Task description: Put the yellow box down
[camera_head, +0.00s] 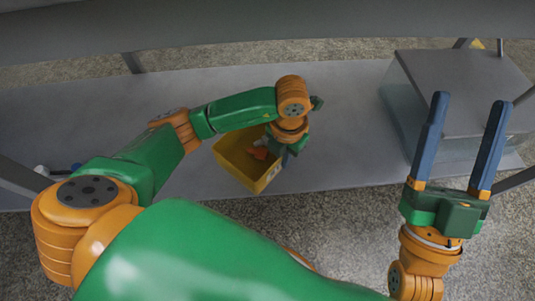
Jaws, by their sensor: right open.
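A yellow open-topped box (229,153) is near the middle of the view, over the front part of a grey surface. Small orange and pale items (259,150) show inside it. My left gripper (284,155) is at the box's right side, pointing down. Its fingers are mostly hidden by its own wrist, so its grip on the box wall is unclear. I cannot tell whether the box touches the surface or hangs just above it. My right gripper (469,103) is open and empty at the right, its two blue fingers spread and pointing up in the picture.
The grey surface (345,120) is clear between the box and a large grey-topped, clear-sided container (460,85) at the right. Small dark and white items (76,167) lie at the far left. A grey beam (260,22) crosses the top.

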